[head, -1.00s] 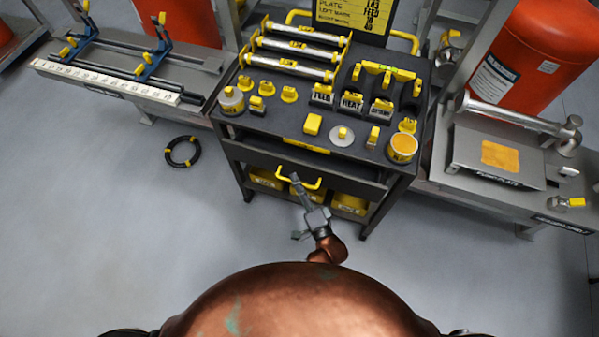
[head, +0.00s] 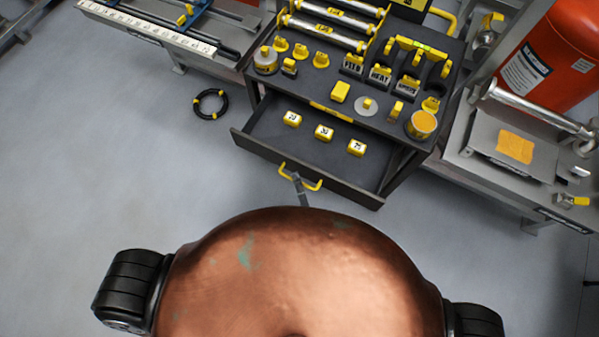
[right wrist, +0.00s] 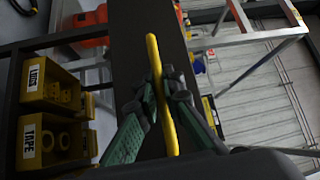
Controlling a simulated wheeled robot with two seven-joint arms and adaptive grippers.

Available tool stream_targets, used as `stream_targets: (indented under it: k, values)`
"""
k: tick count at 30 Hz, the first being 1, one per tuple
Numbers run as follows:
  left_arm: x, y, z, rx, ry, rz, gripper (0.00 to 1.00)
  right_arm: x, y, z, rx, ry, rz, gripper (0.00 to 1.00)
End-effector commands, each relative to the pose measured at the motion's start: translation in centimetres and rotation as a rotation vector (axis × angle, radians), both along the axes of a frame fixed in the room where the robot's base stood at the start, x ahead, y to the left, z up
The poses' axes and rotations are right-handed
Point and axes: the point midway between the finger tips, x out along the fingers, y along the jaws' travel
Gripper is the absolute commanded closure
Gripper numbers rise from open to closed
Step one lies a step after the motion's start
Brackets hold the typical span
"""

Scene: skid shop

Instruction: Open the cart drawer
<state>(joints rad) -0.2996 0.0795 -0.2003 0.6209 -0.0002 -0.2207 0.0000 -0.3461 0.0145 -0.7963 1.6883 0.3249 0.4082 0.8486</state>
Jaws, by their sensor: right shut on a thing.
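The cart drawer (head: 270,150) is pulled well out from the dark cart (head: 318,92), and its inside shows. Three small yellow blocks with white labelled tops (head: 324,132) lie in a row in it. The drawer has a yellow bar handle (head: 284,170) on its front. My right gripper (head: 298,181) is at this handle, with its lower part hidden behind my body. In the right wrist view, the fingers of my right gripper (right wrist: 165,98) are closed around the yellow handle (right wrist: 153,55). My left gripper is not in view.
The cart top holds several yellow-marked parts and a round tin (head: 421,124). A bench with a plate (head: 502,152) stands at the right, near an orange cylinder (head: 553,62). A black ring (head: 211,104) lies on the floor at the left.

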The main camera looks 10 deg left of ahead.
Motion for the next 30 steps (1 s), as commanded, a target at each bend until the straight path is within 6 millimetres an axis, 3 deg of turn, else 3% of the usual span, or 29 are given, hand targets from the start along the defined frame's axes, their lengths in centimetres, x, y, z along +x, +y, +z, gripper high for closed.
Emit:
stream_targets:
  k: [9, 10, 17, 26, 30]
  values:
    - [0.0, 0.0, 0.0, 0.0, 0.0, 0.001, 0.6, -0.1, 0.0, -0.2, -0.002, 0.003, 0.002, 1.0]
    - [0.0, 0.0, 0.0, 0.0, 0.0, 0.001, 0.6, -0.1, 0.0, -0.2, -0.002, 0.003, 0.002, 0.91]
    - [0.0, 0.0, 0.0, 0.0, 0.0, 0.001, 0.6, 0.0, 0.0, -0.1, -0.001, 0.001, 0.001, 0.75]
    - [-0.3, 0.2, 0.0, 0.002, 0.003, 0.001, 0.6, -0.1, -0.1, -0.1, 0.0, 0.001, 0.0, 0.74]
    - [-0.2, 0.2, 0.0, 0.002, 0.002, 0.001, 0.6, -1.1, -0.6, -0.3, -0.002, 0.002, 0.0, 0.74]
